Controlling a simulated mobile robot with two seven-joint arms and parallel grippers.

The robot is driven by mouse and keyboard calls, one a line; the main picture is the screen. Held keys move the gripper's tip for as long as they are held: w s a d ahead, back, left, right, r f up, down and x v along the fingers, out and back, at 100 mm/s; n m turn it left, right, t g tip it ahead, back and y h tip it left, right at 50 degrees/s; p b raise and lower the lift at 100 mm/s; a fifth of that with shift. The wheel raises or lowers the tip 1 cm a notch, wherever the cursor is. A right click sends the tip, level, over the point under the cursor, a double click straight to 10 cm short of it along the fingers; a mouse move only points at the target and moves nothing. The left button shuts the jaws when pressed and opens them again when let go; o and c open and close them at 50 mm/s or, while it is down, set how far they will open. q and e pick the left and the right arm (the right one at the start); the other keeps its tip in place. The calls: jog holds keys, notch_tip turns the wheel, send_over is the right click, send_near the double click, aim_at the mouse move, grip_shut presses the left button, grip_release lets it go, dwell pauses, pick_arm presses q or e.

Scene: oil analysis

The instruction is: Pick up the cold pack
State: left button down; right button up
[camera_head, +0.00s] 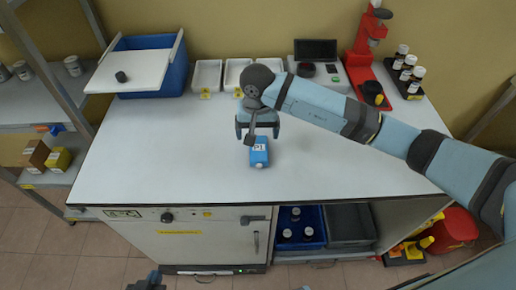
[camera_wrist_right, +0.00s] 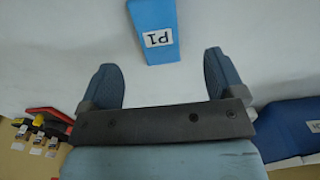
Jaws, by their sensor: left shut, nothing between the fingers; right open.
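The cold pack (camera_head: 260,155) is a small blue block with a white P1 label, lying on the white tabletop (camera_head: 190,150). My right gripper (camera_head: 258,128) is open above the table, just behind the cold pack in the head view. In the right wrist view the cold pack (camera_wrist_right: 160,15) lies past the fingertips, near the line between them, cut off by the top edge. The right gripper (camera_wrist_right: 160,70) has nothing between its fingers there. My left gripper (camera_head: 148,282) shows only partly at the bottom edge, shut and empty, low in front of the cabinet.
A blue cooler box (camera_head: 150,90) with a white lid (camera_head: 130,72) askew on top stands at the back left. White trays (camera_head: 207,76), a dark-screened device (camera_head: 315,50), a red apparatus (camera_head: 360,60) and several bottles (camera_head: 407,68) line the back. Open tabletop surrounds the cold pack.

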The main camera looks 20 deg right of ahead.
aim_at(259, 147)
notch_tip(259, 147, down, 3)
jog(key=shift+w+r, duration=0.1)
jog(key=shift+w+d+f+p, duration=0.1)
jog(key=shift+f+p, duration=0.1)
jog(key=shift+f, duration=0.7)
jog(key=shift+s+d+f+p, duration=0.1)
jog(key=shift+f+p, duration=0.1)
jog(key=shift+f, duration=0.65)
jog(key=shift+w+d+f+p, duration=0.1)
jog(key=shift+f+p, duration=0.1)
jog(key=shift+f, duration=0.7)
jog(key=c, duration=1)
jog(key=shift+c, duration=0.9)
jog(key=shift+r, duration=0.15)
